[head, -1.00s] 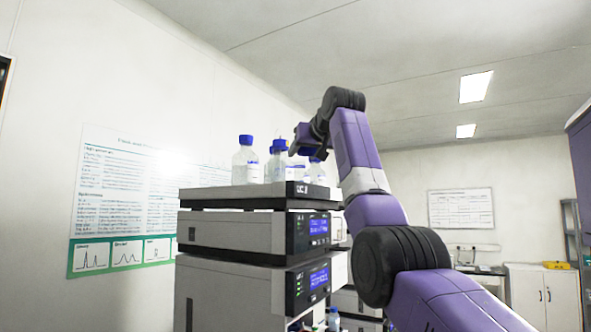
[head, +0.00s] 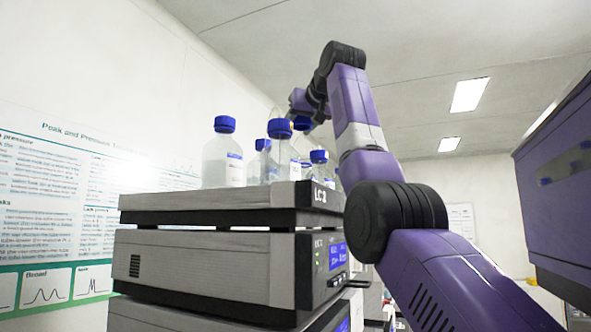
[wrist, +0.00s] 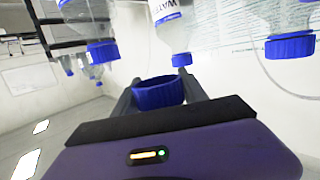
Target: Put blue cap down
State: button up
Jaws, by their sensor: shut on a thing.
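The blue cap (wrist: 158,94) is between the two dark fingers of my gripper (wrist: 158,97) in the wrist view, which looks upside down. The gripper is shut on it, and it looks clear of any bottle. In the head view my gripper (head: 303,113) is at the far side of the bottles, above the top of the stack, partly hidden by my arm. A small blue patch there (head: 301,124) seems to be the held cap.
Several clear bottles with blue caps, such as the left one (head: 222,160) and a middle one (head: 287,160), crowd the top tray (head: 215,199) of the stacked instruments (head: 200,265). A purple cabinet (head: 560,200) hangs at right. A poster (head: 60,190) covers the left wall.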

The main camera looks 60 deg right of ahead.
jog(key=shift+f, duration=4.8)
jog(key=shift+f, duration=0.2)
jog(key=o, duration=1.3)
jog(key=shift+s, duration=0.1)
